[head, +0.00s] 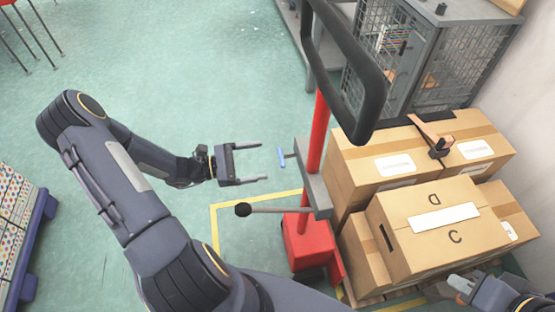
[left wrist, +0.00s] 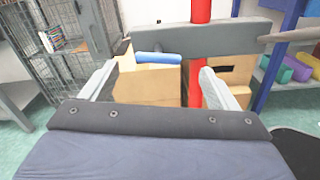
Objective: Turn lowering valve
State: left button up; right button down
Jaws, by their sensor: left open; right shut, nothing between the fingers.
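The valve handle, a small blue bar (head: 282,156), sticks out on a thin stem from the grey bracket (head: 314,180) of a red lifting machine (head: 308,240). My left gripper (head: 265,161) is open and empty, just left of the blue bar, with its fingers pointing toward it. In the left wrist view the blue bar (left wrist: 158,58) lies crosswise ahead, between the two fingertips in the picture. The fingers look apart from it. My right gripper (head: 462,287) is shut and empty at the bottom right, by the cardboard boxes; part of it is cut off.
A black-knobbed lever (head: 243,209) juts left from the bracket, below my left gripper. A dark loop handle (head: 367,80) rises above. Cardboard boxes (head: 440,233) and a wire cage (head: 425,60) stand to the right.

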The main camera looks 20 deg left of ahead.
aim_at(279, 157)
pick_arm(q)
jog(key=x, duration=0.7)
jog(key=shift+w+d+f, duration=0.1)
jog(key=shift+w+d, duration=0.1)
jog(key=shift+w, duration=0.15)
jog(key=c, duration=1)
